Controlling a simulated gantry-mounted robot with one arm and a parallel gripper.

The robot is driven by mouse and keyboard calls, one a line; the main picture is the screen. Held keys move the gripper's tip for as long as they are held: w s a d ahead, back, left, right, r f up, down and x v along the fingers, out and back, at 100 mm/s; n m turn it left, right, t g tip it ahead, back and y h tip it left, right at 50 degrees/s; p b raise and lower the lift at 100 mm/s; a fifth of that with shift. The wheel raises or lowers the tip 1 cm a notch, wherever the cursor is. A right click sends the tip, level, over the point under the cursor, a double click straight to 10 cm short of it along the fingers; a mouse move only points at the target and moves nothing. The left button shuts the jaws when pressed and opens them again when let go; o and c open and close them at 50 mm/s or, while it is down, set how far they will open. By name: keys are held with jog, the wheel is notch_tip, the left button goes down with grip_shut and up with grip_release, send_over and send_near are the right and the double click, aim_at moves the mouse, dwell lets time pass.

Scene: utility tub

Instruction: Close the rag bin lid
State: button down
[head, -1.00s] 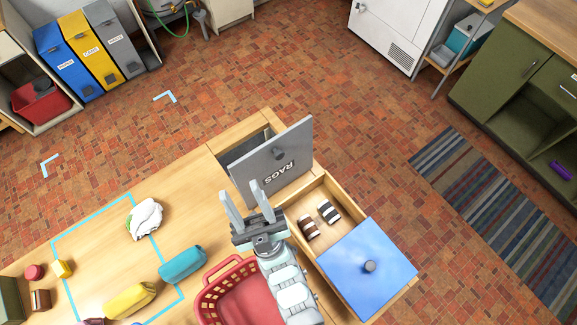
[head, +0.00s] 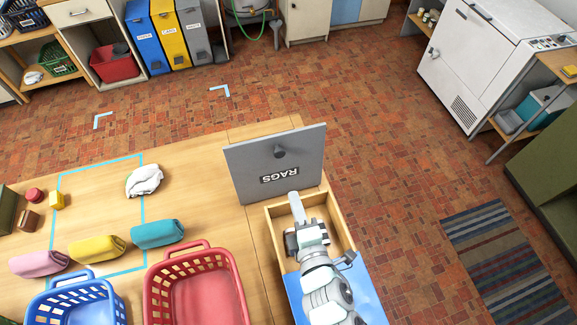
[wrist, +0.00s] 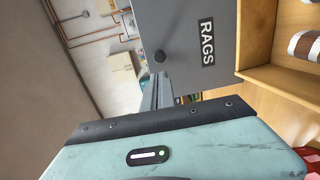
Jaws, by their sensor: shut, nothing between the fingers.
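The grey rag bin lid (head: 250,172), marked RAGS and with a dark round knob (head: 279,153), stands raised at the far right end of the wooden counter.
A wooden compartment (head: 345,238) with a blue panel (head: 372,300) lies beside and under my arm. A striped roll (wrist: 306,46) shows inside it. A red basket (head: 160,282), blue basket (head: 75,300), rolled cloths and a white rag (head: 144,181) occupy the counter to the left.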

aim_at(279, 154)
jog(key=x, duration=0.4)
jog(key=b+x, duration=0.1)
jog(key=x, duration=0.3)
jog(key=b+x, duration=0.1)
jog(key=x, duration=0.3)
jog(key=shift+w+r, duration=0.15)
jog(key=shift+r, duration=0.15)
jog(key=shift+w+a+f, duration=0.1)
jog(key=shift+w+f, duration=0.1)
jog(key=shift+w, duration=0.2)
jog(key=shift+a, duration=0.1)
